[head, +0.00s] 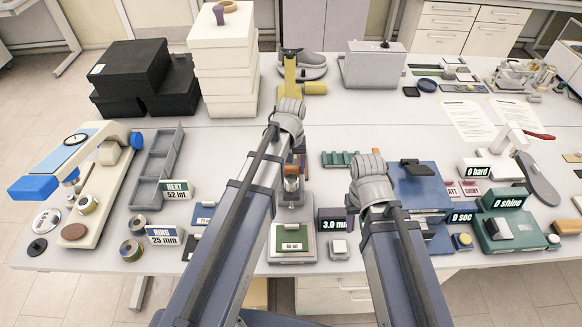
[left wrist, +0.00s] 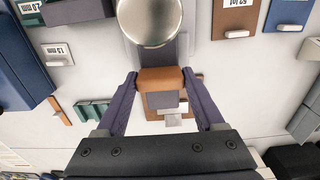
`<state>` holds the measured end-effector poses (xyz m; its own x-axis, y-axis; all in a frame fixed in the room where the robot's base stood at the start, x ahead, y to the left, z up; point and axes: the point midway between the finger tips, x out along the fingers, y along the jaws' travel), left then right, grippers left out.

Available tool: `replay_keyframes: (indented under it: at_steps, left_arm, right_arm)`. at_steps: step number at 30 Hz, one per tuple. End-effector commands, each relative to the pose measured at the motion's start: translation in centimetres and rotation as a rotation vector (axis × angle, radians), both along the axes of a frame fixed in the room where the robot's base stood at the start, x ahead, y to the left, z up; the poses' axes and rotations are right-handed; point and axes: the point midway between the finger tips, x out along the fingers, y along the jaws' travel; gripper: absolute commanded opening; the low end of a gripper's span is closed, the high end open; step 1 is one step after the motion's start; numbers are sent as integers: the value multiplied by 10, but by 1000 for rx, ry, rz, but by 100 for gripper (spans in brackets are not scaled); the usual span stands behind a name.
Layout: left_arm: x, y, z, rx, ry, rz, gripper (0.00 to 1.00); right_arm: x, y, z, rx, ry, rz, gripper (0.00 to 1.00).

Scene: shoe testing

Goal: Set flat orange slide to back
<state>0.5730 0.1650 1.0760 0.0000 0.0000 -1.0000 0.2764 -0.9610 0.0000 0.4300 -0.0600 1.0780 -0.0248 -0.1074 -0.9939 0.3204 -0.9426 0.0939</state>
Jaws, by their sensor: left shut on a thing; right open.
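The flat orange slide (left wrist: 160,78) is an orange-brown block on a small device, seen in the left wrist view. My left gripper (left wrist: 160,86) is shut on it, with one purple finger against each side. A round metal dome (left wrist: 150,18) stands just beyond the slide, and grey blocks lie on the near side.
A device with a green plate (head: 291,241) stands in front of the slide. A black 3.0 mm display (head: 335,219) and a blue block (head: 419,187) are to the right. A grey divided tray (head: 157,167) and several labelled signs are to the left. White boxes (head: 222,60) stand behind.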

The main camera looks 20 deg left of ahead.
Motion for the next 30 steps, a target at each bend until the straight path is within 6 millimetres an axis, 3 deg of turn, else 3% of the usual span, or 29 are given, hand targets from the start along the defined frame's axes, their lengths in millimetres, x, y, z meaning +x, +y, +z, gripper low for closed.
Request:
replay_keyframes:
  at_steps: [2,15,24,30]
  left_arm:
    - [0,0,0,0,0,0,49]
    - [0,0,0,0,0,0,0]
    - [0,0,0,0,0,0,0]
    - [16,4,0,0,0,0,0]
  right_arm:
    - [0,0,0,0,0,0,50]
    - [0,0,0,0,0,0,50]
    - [0,0,0,0,0,0,50]
    - [0,0,0,0,0,0,50]
